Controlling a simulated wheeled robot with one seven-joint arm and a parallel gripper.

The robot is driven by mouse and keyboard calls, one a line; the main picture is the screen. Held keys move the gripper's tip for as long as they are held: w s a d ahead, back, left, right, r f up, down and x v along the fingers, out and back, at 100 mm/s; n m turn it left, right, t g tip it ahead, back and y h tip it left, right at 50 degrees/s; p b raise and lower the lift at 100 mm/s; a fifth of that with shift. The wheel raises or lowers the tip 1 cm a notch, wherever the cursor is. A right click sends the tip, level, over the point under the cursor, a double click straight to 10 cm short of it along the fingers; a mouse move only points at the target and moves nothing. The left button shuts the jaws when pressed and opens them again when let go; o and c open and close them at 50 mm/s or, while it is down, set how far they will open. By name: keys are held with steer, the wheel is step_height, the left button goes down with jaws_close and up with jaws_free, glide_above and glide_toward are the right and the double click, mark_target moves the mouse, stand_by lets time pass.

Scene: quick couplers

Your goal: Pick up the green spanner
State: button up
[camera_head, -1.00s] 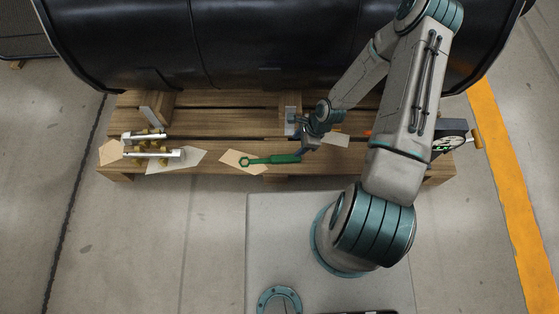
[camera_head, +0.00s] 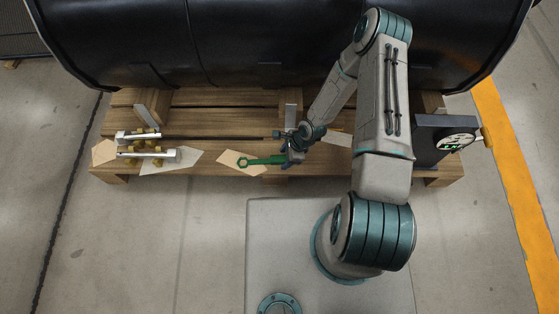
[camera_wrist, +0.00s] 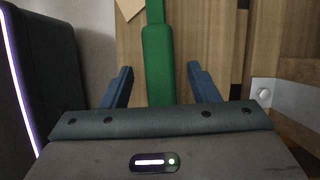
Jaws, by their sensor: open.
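The green spanner (camera_head: 262,160) lies on the wooden pallet, its ring end to the left over a piece of cardboard. My gripper (camera_head: 290,158) is over the handle end at the right and hides part of it. In the wrist view the green handle (camera_wrist: 158,62) runs between the two blue fingers of my gripper (camera_wrist: 160,85). The fingers are open, with a gap on each side of the handle. I cannot tell how far above the handle they are.
The pallet (camera_head: 200,172) carries metal couplers (camera_head: 148,153) at the left and a dark box with a dial (camera_head: 450,140) at the right. A large black tank (camera_head: 220,45) stands behind. A metal bracket (camera_wrist: 264,92) is close to the right of my gripper.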

steer(key=shift+f, duration=0.2)
stand_by(0.6)
steer(key=c, duration=1.1)
